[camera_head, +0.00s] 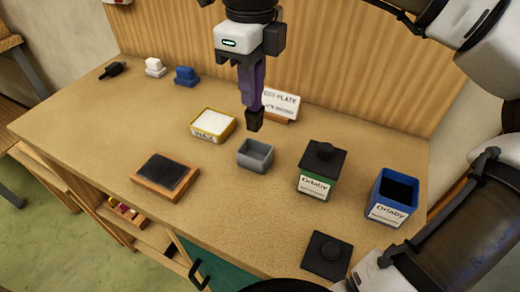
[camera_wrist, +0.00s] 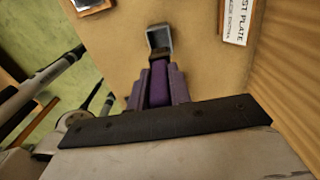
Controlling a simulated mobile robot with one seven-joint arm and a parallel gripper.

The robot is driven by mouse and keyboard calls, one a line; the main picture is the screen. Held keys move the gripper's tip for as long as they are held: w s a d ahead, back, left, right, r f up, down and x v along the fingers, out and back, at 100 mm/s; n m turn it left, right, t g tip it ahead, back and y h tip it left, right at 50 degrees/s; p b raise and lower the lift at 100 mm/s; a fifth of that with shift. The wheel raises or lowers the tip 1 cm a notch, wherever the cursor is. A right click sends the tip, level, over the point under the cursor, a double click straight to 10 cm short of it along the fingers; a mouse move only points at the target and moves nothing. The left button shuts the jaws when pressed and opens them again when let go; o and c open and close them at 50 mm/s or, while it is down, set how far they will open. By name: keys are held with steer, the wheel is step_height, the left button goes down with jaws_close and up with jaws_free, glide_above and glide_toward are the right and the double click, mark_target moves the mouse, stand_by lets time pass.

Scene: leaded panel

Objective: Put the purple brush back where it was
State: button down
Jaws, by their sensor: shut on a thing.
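The purple brush (camera_head: 259,98) is held upright in my gripper (camera_head: 248,72), with its dark bristle end pointing down. The brush tip hangs above the table, just behind and above the small grey open box (camera_head: 255,156) in the head view. In the wrist view the purple brush (camera_wrist: 158,84) sits between the fingers of my gripper (camera_wrist: 158,92), and the grey box (camera_wrist: 159,38) lies beyond the brush tip. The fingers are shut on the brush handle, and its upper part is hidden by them.
A yellow-rimmed tray of white stuff (camera_head: 212,124), a framed dark slab (camera_head: 165,176), a green tin with black lid (camera_head: 321,171), an open blue tin (camera_head: 391,196) and a loose black lid (camera_head: 326,256) surround the box. A sign (camera_head: 281,104) stands behind. The table's left front is clear.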

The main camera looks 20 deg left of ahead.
mark_target(253, 128)
step_height(253, 128, down, 9)
steer(key=shift+f+p, duration=0.1)
steer(key=shift+p, duration=0.2)
steer(key=shift+f, duration=0.15)
steer(key=c, duration=1.3)
jaws_free()
step_height(253, 128, up, 12)
steer(key=shift+r, duration=0.2)
